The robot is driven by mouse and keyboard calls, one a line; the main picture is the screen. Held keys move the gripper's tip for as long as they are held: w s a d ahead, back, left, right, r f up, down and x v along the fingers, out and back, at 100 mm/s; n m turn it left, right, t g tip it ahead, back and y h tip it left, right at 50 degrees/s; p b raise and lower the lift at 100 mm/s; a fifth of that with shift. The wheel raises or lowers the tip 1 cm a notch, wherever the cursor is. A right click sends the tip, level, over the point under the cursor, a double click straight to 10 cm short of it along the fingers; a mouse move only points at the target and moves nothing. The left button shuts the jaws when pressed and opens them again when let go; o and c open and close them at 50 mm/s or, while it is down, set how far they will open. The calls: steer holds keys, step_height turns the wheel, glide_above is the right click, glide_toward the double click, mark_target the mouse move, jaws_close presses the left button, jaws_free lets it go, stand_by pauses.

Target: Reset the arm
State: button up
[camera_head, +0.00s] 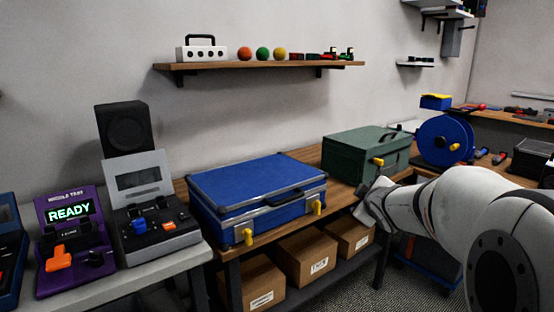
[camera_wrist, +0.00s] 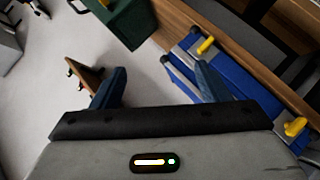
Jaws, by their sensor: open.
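My white arm (camera_head: 470,205) reaches in from the right side of the head view. Its wrist end (camera_head: 375,205) is in front of the bench, near the green box. My gripper (camera_wrist: 152,88) shows in the wrist view with its two blue fingers spread apart and nothing between them. Its fingers are hidden or too small to make out in the head view. Beyond the right finger in the wrist view lies the blue case (camera_wrist: 228,80); the green box (camera_wrist: 118,18) is at the top.
The closed blue case (camera_head: 255,185) and green box (camera_head: 365,152) stand on the wooden bench. Cardboard boxes (camera_head: 305,258) sit on the shelf below. A purple device (camera_head: 75,235) reading "READY" is at left. A blue cable reel (camera_head: 440,140) stands behind my arm. A wall shelf (camera_head: 260,66) holds coloured balls.

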steer(key=s+a+r+m+g+p, duration=0.1)
steer(key=s+a+m+g+p, duration=0.1)
steer(key=s, duration=0.8)
steer(key=s+a+r+m+g+p, duration=0.2)
steer(key=s+p, duration=0.5)
steer(key=s, duration=0.4)
steer(key=s+a+r+m+g+y+p, duration=0.1)
steer(key=s+a+m+g+p, duration=0.3)
steer(key=s, duration=0.7)
steer(key=m+g+p, duration=0.1)
steer(key=m+g, duration=0.1)
steer(key=shift+r+g, duration=0.25)
steer(key=shift+g, duration=0.15)
steer(key=shift+c, duration=0.2)
